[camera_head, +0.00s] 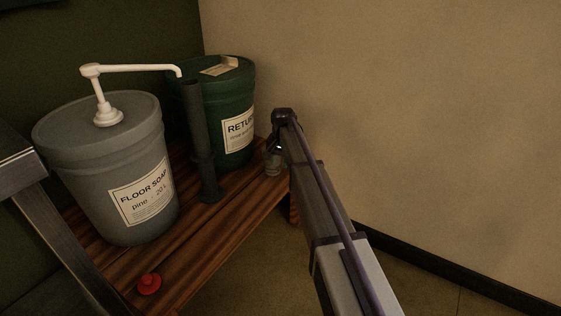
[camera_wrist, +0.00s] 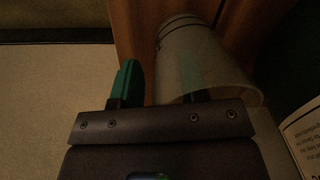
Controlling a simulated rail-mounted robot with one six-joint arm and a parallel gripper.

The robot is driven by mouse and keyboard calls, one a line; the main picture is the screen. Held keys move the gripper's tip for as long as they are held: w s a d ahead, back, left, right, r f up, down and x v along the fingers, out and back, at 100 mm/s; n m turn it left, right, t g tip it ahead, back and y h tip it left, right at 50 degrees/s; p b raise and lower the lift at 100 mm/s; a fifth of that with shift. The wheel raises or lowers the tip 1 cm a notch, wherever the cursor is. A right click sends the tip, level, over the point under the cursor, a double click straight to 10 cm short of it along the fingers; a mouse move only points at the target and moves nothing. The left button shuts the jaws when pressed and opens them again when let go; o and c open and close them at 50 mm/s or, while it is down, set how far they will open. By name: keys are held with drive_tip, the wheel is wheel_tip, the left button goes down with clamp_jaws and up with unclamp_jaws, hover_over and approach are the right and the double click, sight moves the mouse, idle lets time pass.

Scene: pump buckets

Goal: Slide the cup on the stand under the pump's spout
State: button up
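A clear cup (camera_head: 273,163) stands at the right end of the wooden bench, beside the green bucket; the arm partly hides it. In the wrist view the cup (camera_wrist: 213,55) is a see-through cylinder below my gripper (camera_wrist: 158,82). The fingers are apart: one green finger is left of the cup, the other shows faintly within its outline. I cannot tell whether that finger is inside or behind the wall. A white pump (camera_head: 105,100) sits on the grey bucket, its spout (camera_head: 178,71) pointing right. A dark upright stand (camera_head: 201,140) rises near the spout, apart from the cup.
The grey bucket (camera_head: 95,165) labelled FLOOR SOAP and the green bucket (camera_head: 235,95) stand on the bench (camera_head: 235,200). A red knob-like piece (camera_head: 149,283) lies at the bench's front. A wall (camera_head: 400,100) is behind my arm.

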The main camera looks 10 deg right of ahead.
drive_tip(key=shift+r, duration=0.1)
clamp_jaws()
idle(0.3)
